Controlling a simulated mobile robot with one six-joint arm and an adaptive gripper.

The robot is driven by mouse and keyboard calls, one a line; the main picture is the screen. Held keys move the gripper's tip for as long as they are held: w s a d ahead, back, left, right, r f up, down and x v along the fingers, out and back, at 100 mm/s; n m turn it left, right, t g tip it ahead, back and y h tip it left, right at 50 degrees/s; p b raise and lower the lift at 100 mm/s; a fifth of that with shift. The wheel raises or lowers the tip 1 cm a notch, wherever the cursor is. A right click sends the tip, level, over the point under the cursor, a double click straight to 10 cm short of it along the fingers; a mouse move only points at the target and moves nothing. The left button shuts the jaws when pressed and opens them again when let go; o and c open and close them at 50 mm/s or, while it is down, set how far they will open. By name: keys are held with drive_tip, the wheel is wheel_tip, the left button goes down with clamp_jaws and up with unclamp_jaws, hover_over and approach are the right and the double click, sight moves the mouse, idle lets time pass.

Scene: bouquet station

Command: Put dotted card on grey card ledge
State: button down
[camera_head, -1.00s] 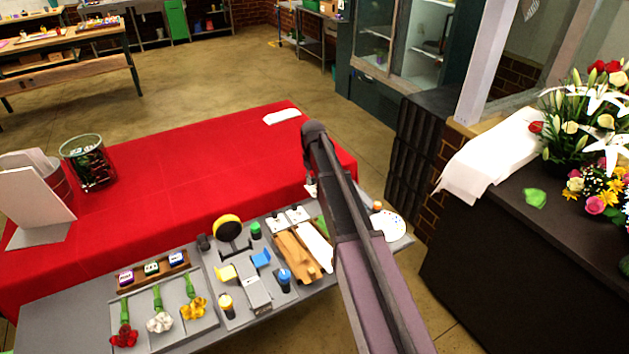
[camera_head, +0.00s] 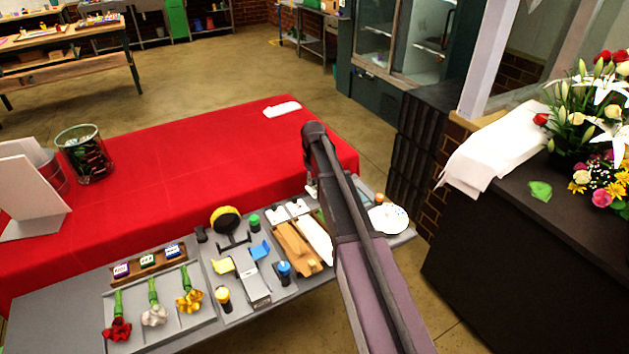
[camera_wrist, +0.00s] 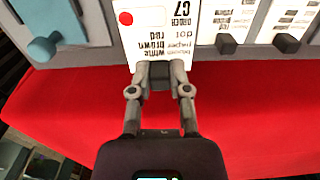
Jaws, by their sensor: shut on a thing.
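The dotted card, white with a red dot and printed text (camera_wrist: 155,38), is at the top middle of the wrist view. My gripper (camera_wrist: 160,72) is shut on its near edge. The card lies over a grey surface (camera_wrist: 95,22); I cannot tell whether it touches it. In the head view my arm hides most of the gripper and the card. I cannot clearly make out which grey part is the card ledge.
Other printed cards (camera_wrist: 235,15) with dark blocks stand right of the held card, and a teal piece (camera_wrist: 42,48) is left. In the head view, a grey tray of flowers (camera_head: 205,318), a white plate (camera_head: 388,219) and a red-covered table (camera_head: 200,150) surround my arm.

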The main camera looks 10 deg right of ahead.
drive_tip(key=shift+f+b, duration=1.75)
drive_tip(key=shift+f, duration=0.25)
drive_tip(key=shift+f+b, duration=0.3)
idle(0.5)
drive_tip(key=c, duration=0.5)
unclamp_jaws()
drive_tip(key=o, duration=0.4)
drive_tip(key=shift+r, duration=0.15)
drive_tip(key=shift+r+p, duration=3.35)
drive_tip(key=shift+p, duration=0.2)
